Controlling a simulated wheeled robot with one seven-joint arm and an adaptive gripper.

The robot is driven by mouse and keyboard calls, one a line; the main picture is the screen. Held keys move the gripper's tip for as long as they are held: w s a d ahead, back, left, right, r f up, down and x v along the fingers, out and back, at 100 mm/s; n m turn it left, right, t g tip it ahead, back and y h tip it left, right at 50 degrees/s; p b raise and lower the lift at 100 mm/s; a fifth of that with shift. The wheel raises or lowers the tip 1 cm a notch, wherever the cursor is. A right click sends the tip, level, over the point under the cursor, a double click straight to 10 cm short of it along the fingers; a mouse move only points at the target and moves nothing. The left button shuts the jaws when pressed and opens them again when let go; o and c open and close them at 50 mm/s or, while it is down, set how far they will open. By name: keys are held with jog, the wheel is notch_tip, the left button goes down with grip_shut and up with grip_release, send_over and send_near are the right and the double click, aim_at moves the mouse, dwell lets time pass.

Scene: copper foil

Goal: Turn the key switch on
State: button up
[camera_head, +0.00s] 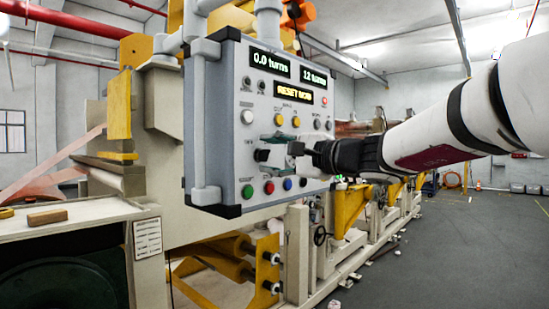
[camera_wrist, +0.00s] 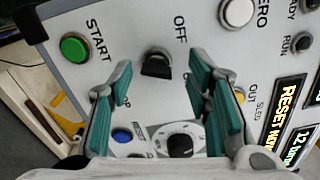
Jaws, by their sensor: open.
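The key switch (camera_head: 262,155) is a black knob with a grey collar, low on the left part of the grey control panel (camera_head: 226,120). In the wrist view the key switch (camera_wrist: 156,66) sits below the word OFF; which way it points is hard to tell. My gripper (camera_head: 276,154) is in front of the panel at the switch. In the wrist view my gripper (camera_wrist: 160,78) is open, with one teal-padded finger on each side of the knob and gaps between. Whether the tips touch the panel I cannot tell. Part of the switch's lettering is hidden behind the fingers.
A green START button (camera_wrist: 74,48), a blue button (camera_wrist: 122,135) and a black dial (camera_wrist: 180,145) are close to the fingers. A white button (camera_wrist: 238,12) is above. The panel's displays (camera_head: 270,62) read 0.0 turns and 12 turns. Open floor (camera_head: 450,240) lies right.

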jog(key=shift+f, duration=0.1)
jog(key=v, duration=1.2)
jog(key=w+a, duration=0.2)
jog(key=a, duration=0.1)
jog(key=w+a+m+p, duration=0.1)
jog(key=w+a, duration=0.2)
jog(key=a, duration=0.1)
jog(key=w+a+m+p, duration=0.1)
jog(key=w+a, duration=0.1)
jog(key=a, duration=0.1)
jog(key=shift+w+a, duration=0.2)
jog(key=shift+w, duration=0.1)
dwell(0.3)
